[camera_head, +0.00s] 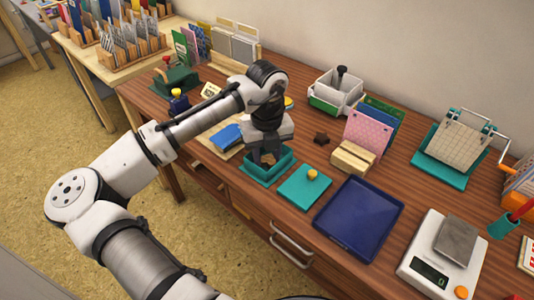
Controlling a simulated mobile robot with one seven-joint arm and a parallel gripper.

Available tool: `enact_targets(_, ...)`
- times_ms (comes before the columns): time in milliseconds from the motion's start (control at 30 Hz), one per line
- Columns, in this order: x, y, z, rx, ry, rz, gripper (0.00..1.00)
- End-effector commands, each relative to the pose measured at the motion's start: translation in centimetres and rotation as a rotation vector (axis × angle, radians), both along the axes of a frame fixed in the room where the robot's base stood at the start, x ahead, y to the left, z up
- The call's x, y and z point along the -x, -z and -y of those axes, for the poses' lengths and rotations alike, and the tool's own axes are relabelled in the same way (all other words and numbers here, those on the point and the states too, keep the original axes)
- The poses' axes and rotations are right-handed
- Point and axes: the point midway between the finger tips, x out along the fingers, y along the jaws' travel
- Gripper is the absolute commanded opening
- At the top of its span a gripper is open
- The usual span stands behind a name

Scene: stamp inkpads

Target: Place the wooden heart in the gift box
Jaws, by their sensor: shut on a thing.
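The gift box is the open teal box (252,173) at the middle of the desk. A flat teal lid with an orange knob (303,187) lies just right of it. My gripper (267,157) points down over the open box, its fingertips at or just inside the rim. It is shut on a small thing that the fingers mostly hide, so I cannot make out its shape. The wooden heart does not show clearly anywhere.
A blue tray (358,218) lies right of the lid, and a white scale (442,260) further right. A wooden holder with cards (353,158) and a white divided bin (337,88) stand behind. A blue pad (226,137) is close left of the box.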

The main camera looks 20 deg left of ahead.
Motion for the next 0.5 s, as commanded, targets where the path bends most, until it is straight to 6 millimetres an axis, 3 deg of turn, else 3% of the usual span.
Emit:
enact_targets(33,0.00,0.24,0.04,0.001,0.000,0.000,0.14)
enact_targets(67,0.00,0.24,0.02,0.000,0.000,0.000,0.36)
enact_targets(133,-0.01,0.18,0.02,0.000,0.000,0.000,0.44)
enact_targets(500,-0.03,-0.42,0.02,0.000,0.000,0.000,0.44)
